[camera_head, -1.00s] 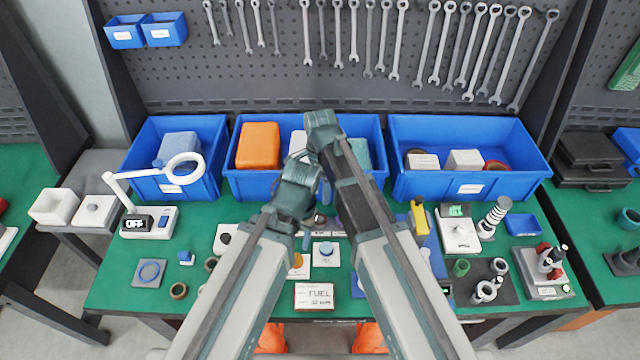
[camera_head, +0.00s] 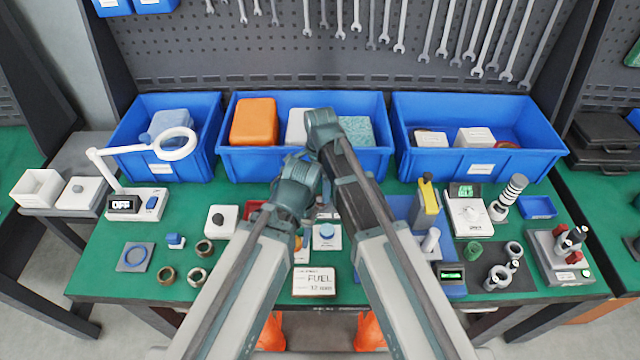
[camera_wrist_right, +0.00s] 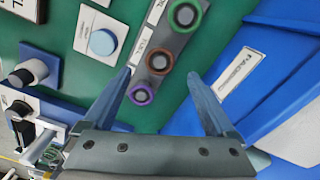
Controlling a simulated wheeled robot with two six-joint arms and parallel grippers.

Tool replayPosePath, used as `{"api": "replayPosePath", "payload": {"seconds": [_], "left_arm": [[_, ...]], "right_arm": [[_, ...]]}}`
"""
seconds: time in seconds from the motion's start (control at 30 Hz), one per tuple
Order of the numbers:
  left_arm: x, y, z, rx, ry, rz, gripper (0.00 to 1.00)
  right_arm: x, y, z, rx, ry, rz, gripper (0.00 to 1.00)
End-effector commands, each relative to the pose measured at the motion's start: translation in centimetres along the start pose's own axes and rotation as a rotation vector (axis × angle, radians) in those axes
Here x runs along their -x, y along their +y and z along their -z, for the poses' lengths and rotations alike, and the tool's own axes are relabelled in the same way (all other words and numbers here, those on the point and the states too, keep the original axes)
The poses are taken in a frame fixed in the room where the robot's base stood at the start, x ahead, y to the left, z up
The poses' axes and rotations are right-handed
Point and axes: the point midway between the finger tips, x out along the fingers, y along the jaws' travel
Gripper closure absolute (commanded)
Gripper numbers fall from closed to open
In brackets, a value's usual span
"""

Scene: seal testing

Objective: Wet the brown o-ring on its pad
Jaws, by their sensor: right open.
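The brown o-ring (camera_wrist_right: 160,61) sits on a dark grey strip (camera_wrist_right: 172,42) in the right wrist view, between a green ring (camera_wrist_right: 185,15) and a purple ring (camera_wrist_right: 142,94). My right gripper (camera_wrist_right: 160,73) is open and empty, its fingertips on either side of the strip near the brown ring. I cannot tell its height above the ring. A white card with a pale blue round pad (camera_wrist_right: 102,42) lies left of the strip; it also shows in the head view (camera_head: 326,232). My left gripper is mostly hidden behind its arm in the head view.
Blue bins (camera_head: 475,170) line the back of the green bench (camera_head: 110,225). A FUEL card (camera_head: 314,282) lies at the front middle. A yellow-topped bottle (camera_head: 426,205) and instruments stand on the right. A magnifier lamp (camera_head: 140,203) and loose rings are on the left.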

Motion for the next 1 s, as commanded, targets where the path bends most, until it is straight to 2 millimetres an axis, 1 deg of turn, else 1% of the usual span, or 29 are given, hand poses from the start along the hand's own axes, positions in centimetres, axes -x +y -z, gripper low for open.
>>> {"api": "replayPosePath", "payload": {"seconds": [0.03,0.23,0.4,0.67,0.7,0.87,1.0], "left_arm": [[-1.5,0.1,0.1,0.0,0.0,0.0,0.5],[-3.9,0.4,0.2,0.0,0.0,0.0,0.5],[-4.5,0.4,0.3,0.0,0.0,0.0,0.5],[-4.4,0.4,0.3,0.0,0.0,0.0,0.5],[-4.4,0.4,0.3,0.0,0.0,0.0,0.5],[-4.4,0.4,0.3,0.0,0.0,0.0,0.5],[-4.4,0.4,0.3,0.0,0.0,0.0,0.5]], "right_arm": [[-1.5,0.0,0.0,0.0,0.0,0.0,0.09],[-3.9,0.0,0.0,0.0,0.0,0.0,0.09],[-4.6,0.0,0.0,0.0,0.0,0.0,0.09],[-4.4,0.0,0.0,0.0,0.0,0.0,0.09],[-4.4,0.0,0.0,0.0,0.0,0.0,0.17],[-4.4,0.0,0.0,0.0,0.0,0.0,0.45],[-4.5,0.0,0.0,0.0,0.0,0.0,0.71]]}}
